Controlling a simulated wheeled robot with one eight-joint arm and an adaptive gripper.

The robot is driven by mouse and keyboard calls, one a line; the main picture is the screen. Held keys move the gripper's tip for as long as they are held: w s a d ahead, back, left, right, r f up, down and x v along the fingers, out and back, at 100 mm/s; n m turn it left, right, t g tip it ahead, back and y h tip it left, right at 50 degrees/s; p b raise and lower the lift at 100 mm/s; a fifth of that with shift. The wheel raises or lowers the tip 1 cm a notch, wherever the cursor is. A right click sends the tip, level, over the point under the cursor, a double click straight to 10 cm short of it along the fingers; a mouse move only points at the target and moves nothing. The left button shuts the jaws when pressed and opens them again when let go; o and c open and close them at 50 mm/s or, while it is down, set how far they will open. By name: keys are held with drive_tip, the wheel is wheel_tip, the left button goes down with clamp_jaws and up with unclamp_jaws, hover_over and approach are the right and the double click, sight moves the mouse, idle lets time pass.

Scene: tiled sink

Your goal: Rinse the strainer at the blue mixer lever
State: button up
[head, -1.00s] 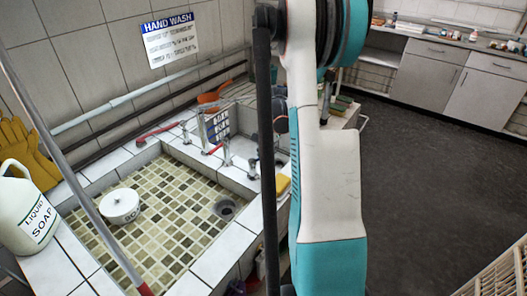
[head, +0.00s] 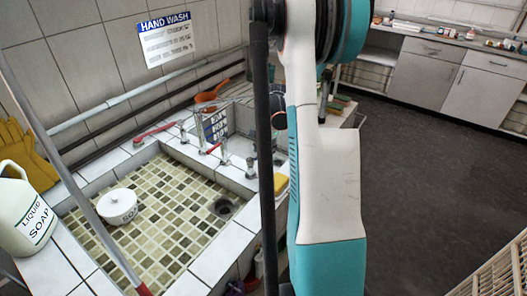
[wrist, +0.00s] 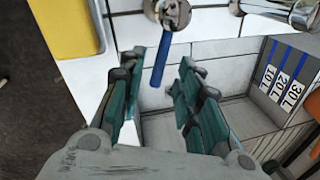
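The blue mixer lever (wrist: 161,60) hangs from a chrome tap (wrist: 168,12) at the top of the wrist view. My gripper (wrist: 161,66) is open, with its teal-padded fingers on either side of the lever in the picture. I cannot tell whether they touch it, and I see nothing held. In the head view my arm hides the gripper, and I cannot make out the blue lever. I cannot surely identify a strainer.
The tiled sink has red-handled taps (head: 153,132) and a drain (head: 223,208). A yellow sponge (head: 281,184) lies on its right edge. A soap jug (head: 24,213) and a slanting pole (head: 75,184) stand at left.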

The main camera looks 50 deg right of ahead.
wheel_tip(320, 180, up, 11)
drive_tip(key=s, duration=0.2)
drive_tip(key=shift+a+f, duration=0.15)
drive_tip(key=shift+a, duration=0.1)
drive_tip(key=shift+o, duration=1)
